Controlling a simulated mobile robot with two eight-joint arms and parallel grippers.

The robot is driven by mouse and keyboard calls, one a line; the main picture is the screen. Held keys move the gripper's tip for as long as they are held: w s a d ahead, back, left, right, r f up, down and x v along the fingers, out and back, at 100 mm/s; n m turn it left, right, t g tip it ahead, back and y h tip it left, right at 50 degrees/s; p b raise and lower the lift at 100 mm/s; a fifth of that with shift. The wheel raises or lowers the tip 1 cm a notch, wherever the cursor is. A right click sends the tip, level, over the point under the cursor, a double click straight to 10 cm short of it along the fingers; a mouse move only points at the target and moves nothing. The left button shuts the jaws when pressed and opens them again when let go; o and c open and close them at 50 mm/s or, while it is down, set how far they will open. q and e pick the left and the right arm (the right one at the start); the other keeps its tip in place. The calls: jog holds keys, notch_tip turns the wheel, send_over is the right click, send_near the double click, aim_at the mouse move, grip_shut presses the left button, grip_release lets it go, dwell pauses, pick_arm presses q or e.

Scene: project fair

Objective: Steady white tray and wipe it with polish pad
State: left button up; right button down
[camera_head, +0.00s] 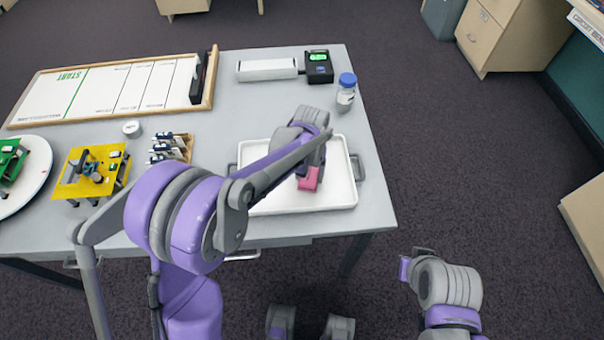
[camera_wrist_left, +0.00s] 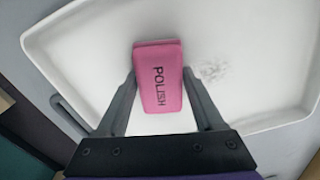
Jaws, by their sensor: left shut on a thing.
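The white tray (camera_head: 343,190) lies on the grey table, with a raised rim and grey handles at its left and right. It fills much of the left wrist view (camera_wrist_left: 90,45). My left gripper (camera_wrist_left: 160,90) is shut on the pink polish pad (camera_wrist_left: 158,75), which is marked POLISH. A faint grey scribble-like smudge (camera_wrist_left: 213,72) shows on the tray right of the pad. Part of my right arm shows at lower right in the head view, off the table; its fingers do not show.
A blue-capped jar (camera_head: 346,95) stands behind the tray's right corner. A black device with a green display (camera_head: 318,68) and a white bar (camera_head: 267,69) lie at the back. A yellow model (camera_head: 92,172), small wooden rack (camera_head: 180,148) and START board (camera_head: 100,93) occupy the left.

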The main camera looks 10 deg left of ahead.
aim_at(290, 181)
pick_arm(q)
jog(key=shift+w+d, duration=0.1)
jog(key=shift+d, duration=0.2)
jog(key=shift+s+a+f+b, duration=0.1)
jog(key=shift+s+a+b, duration=0.15)
jog(key=shift+a, duration=0.55)
jog(key=shift+s+a+b, duration=0.1)
jog(key=shift+s+a, duration=0.15)
jog(key=shift+a, duration=0.5)
jog(key=shift+s+a, duration=0.2)
jog(key=shift+a, duration=0.55)
jog(key=shift+s+a, duration=0.2)
jog(key=shift+a, duration=0.55)
jog(key=shift+w, duration=0.1)
jog(key=shift+w+d+b, duration=0.2)
jog(key=shift+w+d, duration=0.05)
jog(key=shift+d, duration=0.55)
jog(key=shift+w+d+b, duration=0.15)
jog(key=shift+w+d, duration=0.05)
jog(key=shift+d, duration=0.55)
jog(key=shift+w+d, duration=0.25)
jog(key=shift+d, duration=0.5)
jog(key=shift+w+d, duration=0.25)
jog(key=shift+d, duration=0.5)
jog(key=shift+s+a, duration=0.3)
jog(key=shift+a, duration=0.75)
jog(key=shift+s+a, duration=0.3)
jog(key=shift+a, duration=0.7)
jog(key=shift+s+a, duration=0.3)
jog(key=shift+a, duration=0.75)
